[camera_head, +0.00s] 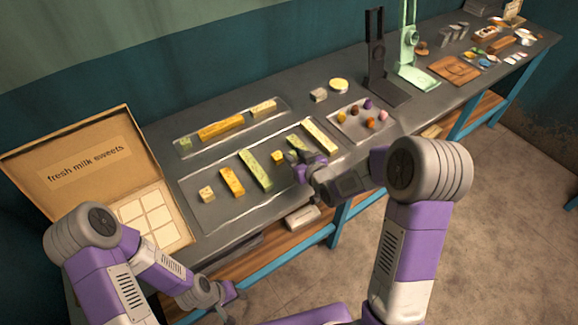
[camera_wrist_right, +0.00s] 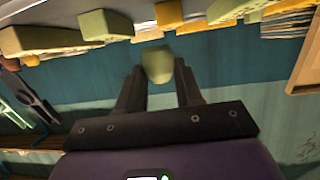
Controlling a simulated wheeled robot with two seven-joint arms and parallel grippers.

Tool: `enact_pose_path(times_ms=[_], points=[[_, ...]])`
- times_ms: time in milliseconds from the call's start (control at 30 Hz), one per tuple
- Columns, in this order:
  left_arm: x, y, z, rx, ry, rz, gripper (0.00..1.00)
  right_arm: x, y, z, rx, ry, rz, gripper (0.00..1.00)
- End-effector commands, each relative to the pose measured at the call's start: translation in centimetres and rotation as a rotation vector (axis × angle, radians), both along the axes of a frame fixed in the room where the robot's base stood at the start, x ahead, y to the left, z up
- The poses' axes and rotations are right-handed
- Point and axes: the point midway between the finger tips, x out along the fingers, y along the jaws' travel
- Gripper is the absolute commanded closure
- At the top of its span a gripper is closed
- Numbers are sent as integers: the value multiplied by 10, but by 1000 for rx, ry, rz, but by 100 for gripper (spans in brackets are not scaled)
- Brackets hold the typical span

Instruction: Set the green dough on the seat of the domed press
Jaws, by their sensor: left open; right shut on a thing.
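My right gripper (camera_head: 308,172) is over the front edge of the clear tray of bars. In the right wrist view it (camera_wrist_right: 158,85) is shut on a rounded pale green lump, the green dough (camera_wrist_right: 158,63). I cannot make out the dough clearly in the head view. A black press (camera_head: 376,60) and a pale green press (camera_head: 411,50) stand upright at the back of the table, right of the trays. I cannot tell which is the domed one; their seats are too small to judge. My left gripper (camera_head: 228,294) is open and empty, low in front of the table.
The front clear tray (camera_head: 205,222) holds several yellow and green bars; a narrower tray (camera_head: 184,153) lies behind it. A tray of small coloured balls (camera_head: 363,119) lies before the black press. An open sweets box (camera_head: 160,215) stands left. A wooden board (camera_head: 454,70) lies right.

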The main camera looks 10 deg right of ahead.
Motion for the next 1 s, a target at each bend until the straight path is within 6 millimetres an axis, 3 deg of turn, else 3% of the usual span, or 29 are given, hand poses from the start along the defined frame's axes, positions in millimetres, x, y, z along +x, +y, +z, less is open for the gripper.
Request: enact_pose_path(times_ms=[400,833,867,1000], points=[[0,0,-11,0,-1,0,57,0,0,-47,0,1,0,93],[0,0,-16,0,-1,0,57,0,0,-52,0,-3,-1,93],[0,0,-15,0,-1,0,57,0,0,-52,-1,-2,-1,60],[0,0,-14,0,-1,0,57,0,0,-51,0,-2,-1,39]])
